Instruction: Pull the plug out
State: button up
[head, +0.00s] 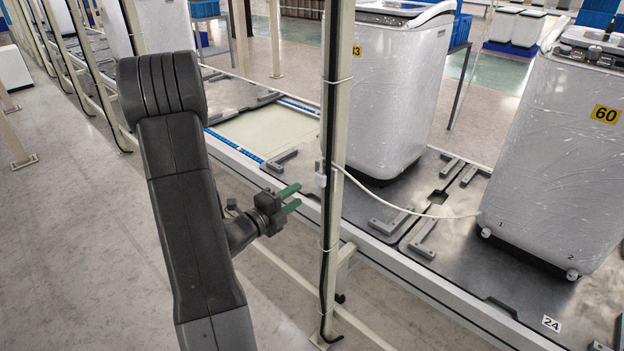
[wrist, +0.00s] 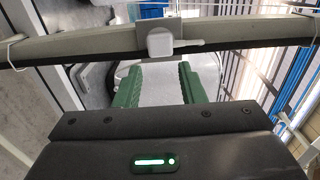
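A small white plug (head: 321,180) sits at a socket on the side of an upright beige post (head: 336,110). A white cable (head: 400,207) runs from the post to the wrapped white appliance (head: 545,170) marked 60. In the wrist view the white plug (wrist: 160,44) shows against the post, just beyond the fingertips and roughly centred between them. My gripper (head: 293,197) has green fingers and is open and empty, left of the plug and slightly lower. In the wrist view my gripper (wrist: 159,72) also shows its two fingers apart. Nothing touches the plug.
Another wrapped appliance (head: 385,90) stands behind the post on the conveyor line (head: 440,290). A black cable (head: 327,240) runs down the post with ties. A low rail (head: 275,262) crosses below my gripper. The grey floor (head: 70,230) at left is clear.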

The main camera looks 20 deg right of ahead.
aim_at(318, 181)
jog(key=o, duration=0.5)
jog(key=p+x, duration=0.1)
jog(key=x, duration=0.6)
jog(key=shift+f, duration=0.2)
jog(key=shift+r+b+x, duration=0.2)
jog(key=shift+b+x, duration=0.25)
jog(key=shift+x, duration=0.6)
jog(key=shift+b, duration=1.2)
jog(key=c, duration=1.3)
